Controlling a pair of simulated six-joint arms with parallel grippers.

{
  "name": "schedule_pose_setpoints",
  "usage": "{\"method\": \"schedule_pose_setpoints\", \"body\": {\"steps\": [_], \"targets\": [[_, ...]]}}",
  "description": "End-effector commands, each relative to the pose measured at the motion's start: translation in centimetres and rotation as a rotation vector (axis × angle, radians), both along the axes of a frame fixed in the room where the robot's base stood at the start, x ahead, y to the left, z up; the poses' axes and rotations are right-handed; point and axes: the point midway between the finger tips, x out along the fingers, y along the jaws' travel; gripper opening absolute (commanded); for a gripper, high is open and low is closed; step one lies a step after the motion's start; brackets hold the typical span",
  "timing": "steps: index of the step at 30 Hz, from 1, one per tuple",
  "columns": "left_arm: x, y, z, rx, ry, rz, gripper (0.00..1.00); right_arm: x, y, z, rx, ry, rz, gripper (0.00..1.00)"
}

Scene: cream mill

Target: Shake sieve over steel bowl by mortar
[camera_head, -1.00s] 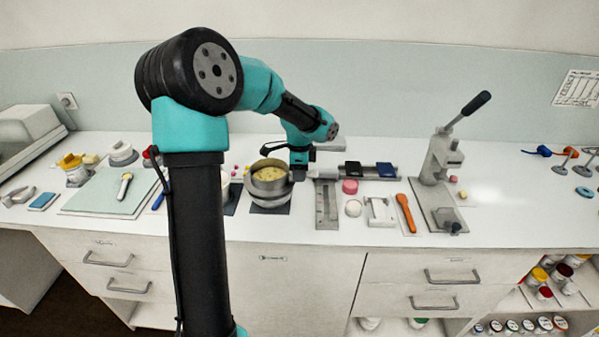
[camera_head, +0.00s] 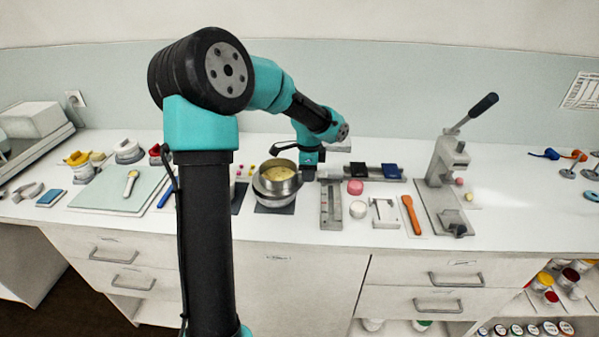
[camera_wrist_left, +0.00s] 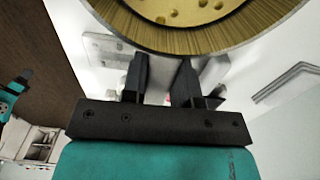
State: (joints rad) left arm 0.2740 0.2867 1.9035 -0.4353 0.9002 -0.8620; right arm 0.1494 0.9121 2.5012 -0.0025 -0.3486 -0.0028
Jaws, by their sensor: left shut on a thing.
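The sieve (camera_head: 286,187) is a round metal ring with yellow material in it. It is held level over the steel bowl (camera_head: 275,203), which stands on a dark mat and is partly covered by the sieve. My left gripper (camera_head: 306,173) is at the sieve's right side, shut on it. In the left wrist view, the sieve's ribbed golden inner wall (camera_wrist_left: 165,38) fills the top, with yellow pieces inside, and the gripper's dark fingers (camera_wrist_left: 162,78) reach its rim. I cannot make out the mortar; my arm hides part of the bench. My right gripper is not in view.
A grey lever press (camera_head: 441,175) stands to the right. A steel rail plate (camera_head: 331,205), a pink jar (camera_head: 355,187) and an orange spatula (camera_head: 411,214) lie between. A pale green mat (camera_head: 117,190) is at left.

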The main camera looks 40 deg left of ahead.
Motion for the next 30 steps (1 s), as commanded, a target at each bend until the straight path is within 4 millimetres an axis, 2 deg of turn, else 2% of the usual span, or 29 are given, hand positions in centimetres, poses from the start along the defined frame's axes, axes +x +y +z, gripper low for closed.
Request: {"method": "schedule_pose_setpoints", "body": {"steps": [2, 6, 8, 11, 12, 14, 16, 18, 20, 23, 26, 28, 30], "targets": [[0.3, -0.3, 0.0, 0.0, 0.0, -0.001, 0.0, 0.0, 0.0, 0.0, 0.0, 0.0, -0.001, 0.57], [-2.1, 2.4, 0.0, 0.001, 0.001, 0.005, 0.0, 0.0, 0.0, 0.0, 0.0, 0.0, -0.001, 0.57], [-1.9, 2.1, 0.0, -0.001, 0.001, -0.001, 0.0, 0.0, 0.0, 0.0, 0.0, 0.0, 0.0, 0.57], [0.3, -0.3, -0.1, -0.001, 0.001, -0.009, 0.0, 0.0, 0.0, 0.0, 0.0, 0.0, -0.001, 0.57], [0.5, -0.6, 0.0, 0.0, 0.0, -0.006, 0.0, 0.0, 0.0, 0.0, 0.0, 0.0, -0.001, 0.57], [0.2, -0.2, 0.0, 0.0, 0.0, 0.0, 0.0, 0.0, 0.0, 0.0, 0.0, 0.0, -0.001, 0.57], [-1.5, 1.7, 0.0, 0.001, 0.001, 0.008, 0.0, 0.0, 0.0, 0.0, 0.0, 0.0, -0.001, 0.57], [-2.0, 2.4, 0.0, 0.0, 0.001, 0.002, 0.0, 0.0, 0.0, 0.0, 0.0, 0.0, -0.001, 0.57], [-1.7, 1.9, 0.0, -0.001, 0.001, -0.003, 0.0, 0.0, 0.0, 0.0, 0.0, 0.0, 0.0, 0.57], [0.5, -0.6, 0.0, 0.0, 0.0, -0.008, 0.0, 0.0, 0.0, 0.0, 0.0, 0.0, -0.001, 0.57], [-0.1, 0.2, 0.0, 0.001, 0.001, 0.002, 0.0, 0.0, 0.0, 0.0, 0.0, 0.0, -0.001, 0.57], [-1.9, 2.2, 0.0, 0.001, 0.001, 0.008, 0.0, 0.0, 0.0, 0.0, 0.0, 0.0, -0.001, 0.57], [-1.9, 2.2, 0.0, 0.0, 0.001, 0.0, 0.0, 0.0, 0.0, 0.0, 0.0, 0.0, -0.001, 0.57]]}}
